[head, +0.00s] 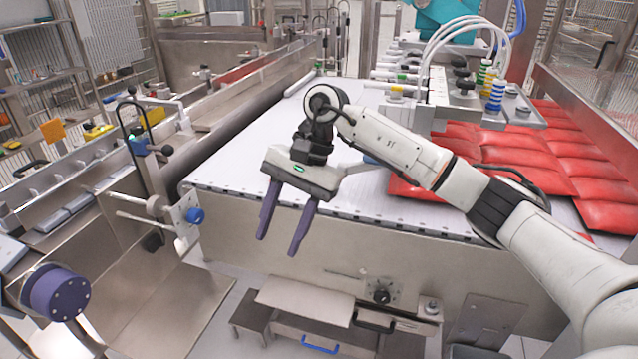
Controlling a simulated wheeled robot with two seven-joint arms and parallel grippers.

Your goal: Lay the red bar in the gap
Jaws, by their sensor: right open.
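Several flat red packs (432,187) lie in rows on the right part of the white conveyor belt (235,165). I cannot tell which of them, if any, is the red bar. A narrow strip of bare belt seems to show between two columns of packs, partly behind my right forearm. My right gripper (278,246) is open and empty. Its two purple fingers point down in front of the belt's near edge, left of the packs and apart from them. My left gripper is not in view.
A picker head with white hoses (440,75) hangs over the far part of the belt. A steel side rail (250,112) borders the belt on the left. A round purple flange (58,294) is at lower left. The belt's left part is clear.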

